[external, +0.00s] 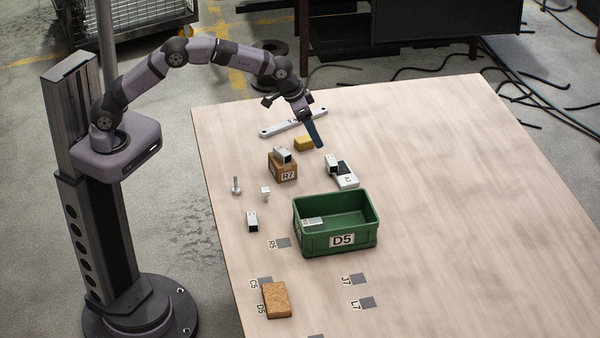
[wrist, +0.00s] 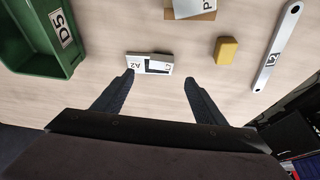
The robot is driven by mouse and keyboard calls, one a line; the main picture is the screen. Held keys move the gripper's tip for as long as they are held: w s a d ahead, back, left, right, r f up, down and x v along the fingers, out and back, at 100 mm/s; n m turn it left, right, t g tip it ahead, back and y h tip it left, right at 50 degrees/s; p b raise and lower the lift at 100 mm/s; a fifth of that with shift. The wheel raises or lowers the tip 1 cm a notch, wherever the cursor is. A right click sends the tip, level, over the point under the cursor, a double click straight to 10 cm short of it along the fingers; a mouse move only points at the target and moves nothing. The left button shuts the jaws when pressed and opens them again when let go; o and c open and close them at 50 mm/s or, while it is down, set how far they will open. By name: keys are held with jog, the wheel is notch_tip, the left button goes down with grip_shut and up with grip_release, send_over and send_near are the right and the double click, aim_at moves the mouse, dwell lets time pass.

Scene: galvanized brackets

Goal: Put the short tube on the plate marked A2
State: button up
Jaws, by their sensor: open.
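The A2 plate (external: 347,182) is a pale block with a black patch, behind the green bin. It also shows in the wrist view (wrist: 136,65). A short silver square tube (external: 331,161) is at the plate's left end in the external view; whether it rests fully on the plate is hard to tell. My gripper (external: 318,142) is open and empty, above and behind the plate. In the wrist view its two fingers (wrist: 158,78) are spread on either side of the plate, touching nothing visible.
A green D5 bin (external: 365,235) holds a metal piece. Another tube (external: 283,154) lies on the R7 box (external: 284,172). A further tube (external: 252,222), a bolt (external: 236,185), a yellow block (external: 304,143), a long bar (external: 280,127) and a cork block (external: 276,300) surround it. The table's right side is clear.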

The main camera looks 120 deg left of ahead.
jog(key=s+d+m+g+h, duration=0.1)
jog(key=s+d+m, duration=0.15)
jog(key=d, duration=0.95)
jog(key=s+d+m+h, duration=0.15)
jog(key=s+d, duration=0.25)
jog(key=d, duration=0.8)
jog(key=s+d+f+m+g, duration=0.1)
jog(key=s+d+m, duration=0.1)
jog(key=s+d, duration=0.5)
jog(key=s+d+f+m+g, duration=0.1)
jog(key=s+d+f+m, duration=0.1)
jog(key=s+d, duration=0.6)
jog(key=s+m, duration=0.1)
jog(key=s, duration=0.4)
jog(key=shift+h, duration=0.35)
notch_tip(320, 180, up, 9)
jog(key=p, duration=0.9)
jog(key=shift+o, duration=0.5)
